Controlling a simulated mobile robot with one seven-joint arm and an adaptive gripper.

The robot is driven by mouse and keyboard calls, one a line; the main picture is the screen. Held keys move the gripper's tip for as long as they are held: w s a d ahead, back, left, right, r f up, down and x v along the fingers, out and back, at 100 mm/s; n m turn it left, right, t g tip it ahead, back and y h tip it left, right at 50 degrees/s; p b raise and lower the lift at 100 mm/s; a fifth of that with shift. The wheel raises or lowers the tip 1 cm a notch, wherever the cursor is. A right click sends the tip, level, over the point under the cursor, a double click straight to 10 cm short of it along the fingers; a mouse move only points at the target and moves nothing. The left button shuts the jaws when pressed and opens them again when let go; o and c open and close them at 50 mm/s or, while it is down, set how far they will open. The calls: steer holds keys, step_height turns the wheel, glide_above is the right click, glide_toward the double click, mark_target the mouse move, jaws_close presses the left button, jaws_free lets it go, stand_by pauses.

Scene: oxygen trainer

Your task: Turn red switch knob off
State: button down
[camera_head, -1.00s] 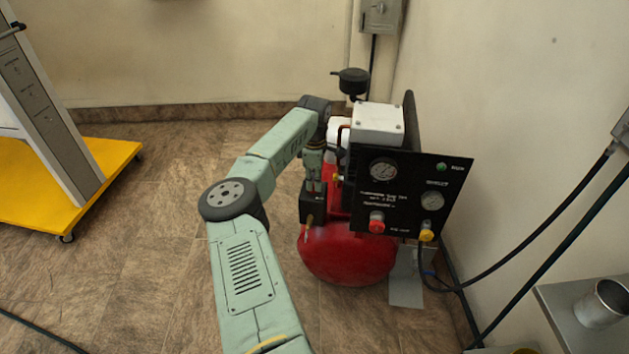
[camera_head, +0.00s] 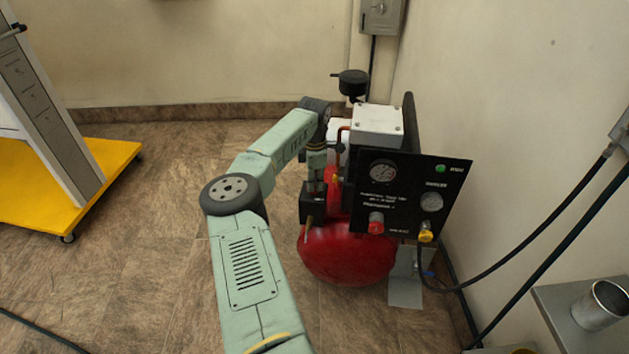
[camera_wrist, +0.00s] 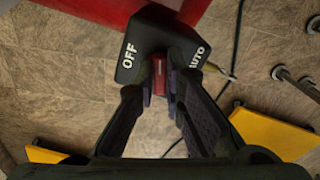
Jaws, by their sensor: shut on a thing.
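In the wrist view the black switch box (camera_wrist: 142,36) carries the white words OFF on its left and AUTO on its right. The red switch knob (camera_wrist: 158,76) stands out from it, seen between the two words. My gripper (camera_wrist: 160,82) has its two fingers on either side of the knob, shut on it. The fingers hide part of the knob. In the head view the black box (camera_head: 311,208) sits at the left of the compressor, above the red tank (camera_head: 345,258), with my gripper (camera_head: 314,190) pointing down at it. The knob is hidden there.
The compressor's black gauge panel (camera_head: 408,195) stands right of my arm, with a red knob (camera_head: 376,223) and a yellow knob (camera_head: 425,232). Hoses run to the right wall. A yellow cart base (camera_head: 100,170) is at the left. Floor between is clear.

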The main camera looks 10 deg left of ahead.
steer(key=n+p, duration=0.1)
steer(key=n, duration=0.2)
steer(key=shift+r+n, duration=0.1)
steer(key=shift+n, duration=0.3)
steer(key=n+p, duration=0.1)
steer(key=n, duration=0.2)
steer(key=shift+w+a+n, duration=0.1)
steer(key=shift+n, duration=0.2)
steer(key=n+p, duration=0.2)
steer(key=n, duration=0.4)
steer(key=shift+a, duration=0.1)
steer(key=shift+n+p, duration=0.3)
steer(key=c, duration=1.7)
jaws_free()
